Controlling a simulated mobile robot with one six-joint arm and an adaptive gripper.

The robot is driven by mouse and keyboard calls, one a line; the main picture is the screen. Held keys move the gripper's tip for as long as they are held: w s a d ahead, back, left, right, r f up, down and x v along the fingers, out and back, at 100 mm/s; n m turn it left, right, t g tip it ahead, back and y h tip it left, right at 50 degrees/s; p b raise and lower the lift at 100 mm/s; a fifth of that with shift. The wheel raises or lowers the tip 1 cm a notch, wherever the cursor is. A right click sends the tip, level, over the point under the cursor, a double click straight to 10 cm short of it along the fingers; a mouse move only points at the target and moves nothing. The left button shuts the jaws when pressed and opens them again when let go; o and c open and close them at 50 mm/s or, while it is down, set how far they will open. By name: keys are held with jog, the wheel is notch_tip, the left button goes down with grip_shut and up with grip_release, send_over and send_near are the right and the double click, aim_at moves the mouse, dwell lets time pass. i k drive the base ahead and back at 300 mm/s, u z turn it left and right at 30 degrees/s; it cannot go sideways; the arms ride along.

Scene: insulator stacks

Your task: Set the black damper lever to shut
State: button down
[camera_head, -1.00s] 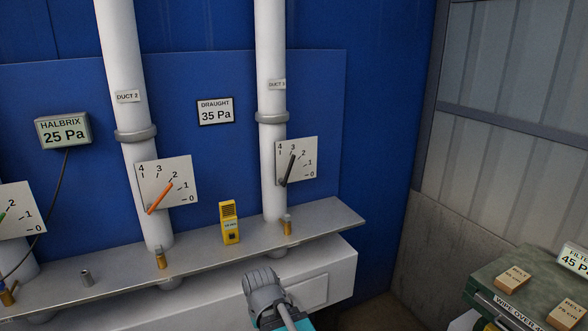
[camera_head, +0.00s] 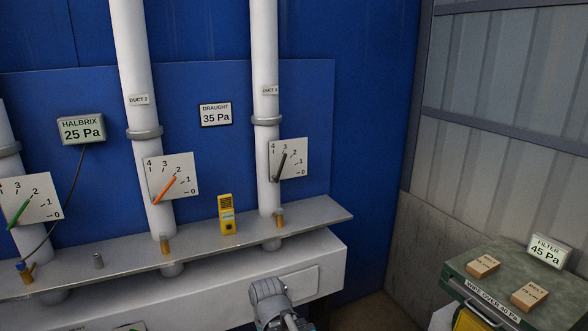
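The black damper lever (camera_head: 280,166) is on the white dial plate (camera_head: 297,158) of the right-hand duct pipe (camera_head: 265,100). It points up and slightly right, close to the 2 mark on a scale from 0 to 4. Nothing touches it. A grey rounded part of my own arm shows at the bottom middle, well below the lever. My gripper's fingers are not visible.
An orange lever (camera_head: 165,190) and a green lever (camera_head: 19,212) sit on dials to the left. A steel shelf (camera_head: 200,242) runs below, with a yellow meter (camera_head: 227,214) and brass fittings on it. A green cabinet (camera_head: 482,283) stands at right.

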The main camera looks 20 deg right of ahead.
aim_at(276, 178)
jog(key=k, duration=0.2)
jog(key=z, duration=0.4)
jog(key=i, duration=1.4)
jog(key=u, duration=0.4)
